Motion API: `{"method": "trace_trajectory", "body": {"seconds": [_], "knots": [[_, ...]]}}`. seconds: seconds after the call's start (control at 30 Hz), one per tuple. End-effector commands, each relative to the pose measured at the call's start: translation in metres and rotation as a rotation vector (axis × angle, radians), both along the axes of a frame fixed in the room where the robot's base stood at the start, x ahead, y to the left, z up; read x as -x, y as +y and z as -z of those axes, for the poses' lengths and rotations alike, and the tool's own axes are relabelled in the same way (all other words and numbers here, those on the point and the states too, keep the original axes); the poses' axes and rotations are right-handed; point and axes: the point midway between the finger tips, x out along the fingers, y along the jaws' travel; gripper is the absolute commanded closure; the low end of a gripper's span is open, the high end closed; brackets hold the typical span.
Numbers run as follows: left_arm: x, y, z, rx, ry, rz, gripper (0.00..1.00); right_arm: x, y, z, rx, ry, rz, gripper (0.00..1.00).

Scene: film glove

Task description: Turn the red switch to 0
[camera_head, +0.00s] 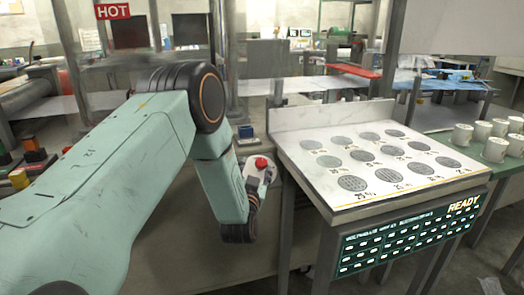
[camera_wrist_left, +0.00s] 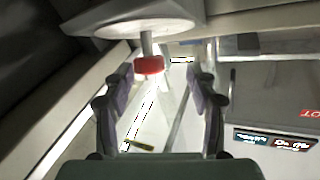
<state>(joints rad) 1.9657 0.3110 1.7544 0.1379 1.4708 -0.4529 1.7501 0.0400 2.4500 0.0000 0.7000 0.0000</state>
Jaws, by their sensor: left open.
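The red switch (camera_head: 261,163) is a small red knob in front of a pale round disc (camera_head: 250,172), left of the white sample table in the head view. In the left wrist view the red switch (camera_wrist_left: 149,66) sits at the end of a short stem from the white disc (camera_wrist_left: 130,24). My left gripper (camera_head: 266,182) is beside the switch, partly hidden by my own wrist. In the left wrist view its two fingers (camera_wrist_left: 160,76) are apart, with the red switch showing between their tips; I cannot tell whether they touch it. The switch's markings are not readable. My right gripper is not in view.
A white-topped table (camera_head: 310,175) with rows of grey printed discs stands to the right, a green panel (camera_head: 405,240) reading READY on its front. Several white cups (camera_head: 495,149) stand at the far right. A red HOT sign (camera_head: 113,11) and coloured buttons (camera_head: 34,156) are at left.

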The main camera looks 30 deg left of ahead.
Motion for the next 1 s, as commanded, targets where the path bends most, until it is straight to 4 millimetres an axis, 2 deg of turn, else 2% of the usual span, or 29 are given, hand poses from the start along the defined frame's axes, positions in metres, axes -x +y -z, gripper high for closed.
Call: {"method": "trace_trajectory", "body": {"seconds": [0.03, 0.2, 0.33, 0.47, 0.57, 0.8, 1.0], "knots": [[0.006, 0.002, -0.006, -0.001, 0.017, 0.028, 0.42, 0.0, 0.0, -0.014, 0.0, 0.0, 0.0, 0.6], [0.022, -0.002, -0.006, -0.008, 0.061, 0.145, 0.42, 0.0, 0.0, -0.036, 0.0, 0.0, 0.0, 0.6], [0.031, -0.008, -0.006, -0.007, 0.078, 0.21, 0.42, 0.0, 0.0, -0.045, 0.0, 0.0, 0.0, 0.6], [0.033, -0.01, -0.005, -0.009, 0.083, 0.238, 0.42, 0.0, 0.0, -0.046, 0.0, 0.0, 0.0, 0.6], [0.025, -0.01, -0.003, -0.012, 0.081, 0.242, 0.42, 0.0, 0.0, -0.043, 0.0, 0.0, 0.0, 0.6], [-0.012, -0.002, -0.002, -0.013, 0.081, 0.24, 0.42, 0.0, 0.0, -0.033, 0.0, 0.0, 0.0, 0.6], [-0.035, 0.002, -0.003, -0.012, 0.082, 0.24, 0.42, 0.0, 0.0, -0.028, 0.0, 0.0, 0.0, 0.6]]}}
